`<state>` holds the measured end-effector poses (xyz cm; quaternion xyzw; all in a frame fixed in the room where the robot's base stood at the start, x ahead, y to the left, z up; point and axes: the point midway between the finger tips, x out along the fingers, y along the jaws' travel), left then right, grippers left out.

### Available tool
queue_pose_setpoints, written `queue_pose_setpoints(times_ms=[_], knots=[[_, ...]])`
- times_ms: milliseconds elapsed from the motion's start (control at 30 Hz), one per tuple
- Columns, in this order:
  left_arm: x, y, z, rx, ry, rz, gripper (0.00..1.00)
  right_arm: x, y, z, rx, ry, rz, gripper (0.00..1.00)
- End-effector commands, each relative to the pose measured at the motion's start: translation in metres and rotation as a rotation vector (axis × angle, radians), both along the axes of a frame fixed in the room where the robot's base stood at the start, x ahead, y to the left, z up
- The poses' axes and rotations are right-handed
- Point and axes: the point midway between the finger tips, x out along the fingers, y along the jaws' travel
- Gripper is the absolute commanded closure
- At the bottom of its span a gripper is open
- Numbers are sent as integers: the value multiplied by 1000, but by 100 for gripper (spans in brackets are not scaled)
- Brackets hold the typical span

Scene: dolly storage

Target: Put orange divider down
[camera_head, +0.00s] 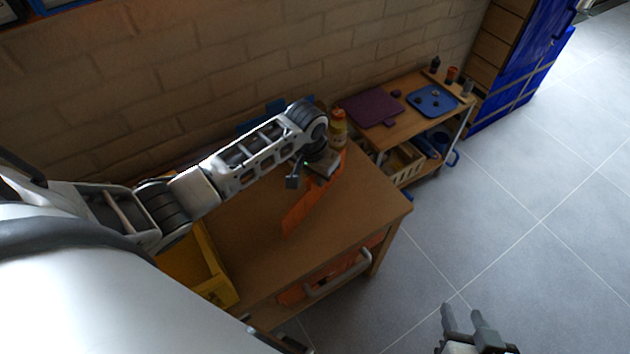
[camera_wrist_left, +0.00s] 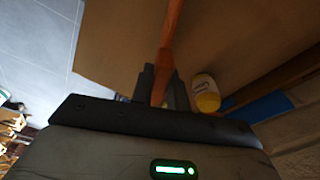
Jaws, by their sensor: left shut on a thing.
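The orange divider (camera_head: 300,213) is a thin upright panel over the wooden table (camera_head: 258,255). I cannot tell whether its lower edge touches the tabletop. My left gripper (camera_head: 320,172) is shut on it, and the wrist hides part of the panel. In the left wrist view, the divider (camera_wrist_left: 172,28) runs up from between the fingers of my left gripper (camera_wrist_left: 161,80). My right gripper (camera_head: 465,318) is at the bottom right over the floor, with its fingers apart and nothing between them.
A bottle with a yellow-orange body (camera_head: 338,128) stands close behind my left gripper; it also shows in the left wrist view (camera_wrist_left: 206,93). A yellow bin (camera_head: 207,262) is at the table's left. A lower cart (camera_head: 408,120) stands beyond. The tabletop's front is clear.

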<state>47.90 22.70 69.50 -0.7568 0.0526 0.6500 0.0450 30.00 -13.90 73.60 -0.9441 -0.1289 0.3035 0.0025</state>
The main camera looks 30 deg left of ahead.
Motion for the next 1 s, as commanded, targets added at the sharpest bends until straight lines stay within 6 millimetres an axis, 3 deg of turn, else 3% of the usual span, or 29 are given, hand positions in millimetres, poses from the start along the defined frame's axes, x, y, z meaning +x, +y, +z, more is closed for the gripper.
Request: queue_pose_setpoints(times_ms=[33, 133, 533, 567, 600, 1000], knots=[[-2, 0, -11, 1, 5, 0, 100, 0, 0, -3, 2, 0, 0, 60], [-1, 0, -19, 1, 2, 0, 100, 1, 0, -3, 5, -2, -1, 60], [-2, 0, -23, 1, 2, -1, 100, 1, 0, -2, 5, -6, -1, 60], [-2, 0, -23, 1, 1, -1, 76, 2, 0, -1, 5, -6, -1, 60], [-2, 0, -23, 1, 1, -1, 65, 2, 0, -1, 5, -6, -1, 60], [-2, 0, -14, 1, 1, -1, 62, 2, -1, 2, 0, -8, 1, 60]])
